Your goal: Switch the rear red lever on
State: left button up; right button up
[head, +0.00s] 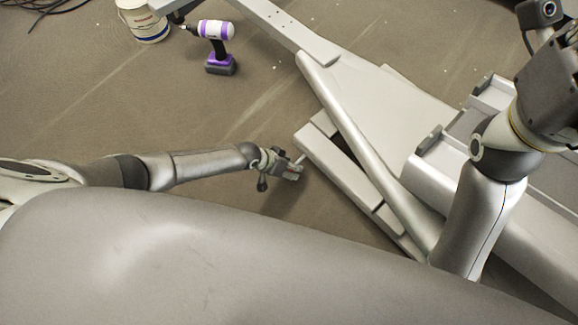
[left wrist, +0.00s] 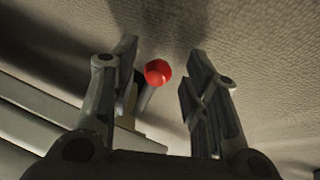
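The red lever's knob (left wrist: 158,72) shows in the left wrist view, on a short grey stem, between and a little beyond the two fingers of my left gripper (left wrist: 160,85). The fingers are apart, and the knob is nearer the left finger. I cannot tell whether they touch. In the head view my left gripper (head: 291,172) is beside the end of the grey machine frame (head: 306,152). The red knob cannot be made out there. My right arm is at the right edge of the head view; its fingers are not visible.
A purple and white cordless drill (head: 217,45) stands on the floor at the back, near a white bucket (head: 143,20). Black cables (head: 40,8) lie at the top left. The long grey frame fills the right side.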

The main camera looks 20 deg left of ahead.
pick_arm(q)
jog(key=shift+r, duration=0.15)
jog(key=v, duration=1.1)
jog(key=shift+s+a+r, duration=0.2)
jog(key=shift+r, duration=0.1)
dwell(0.4)
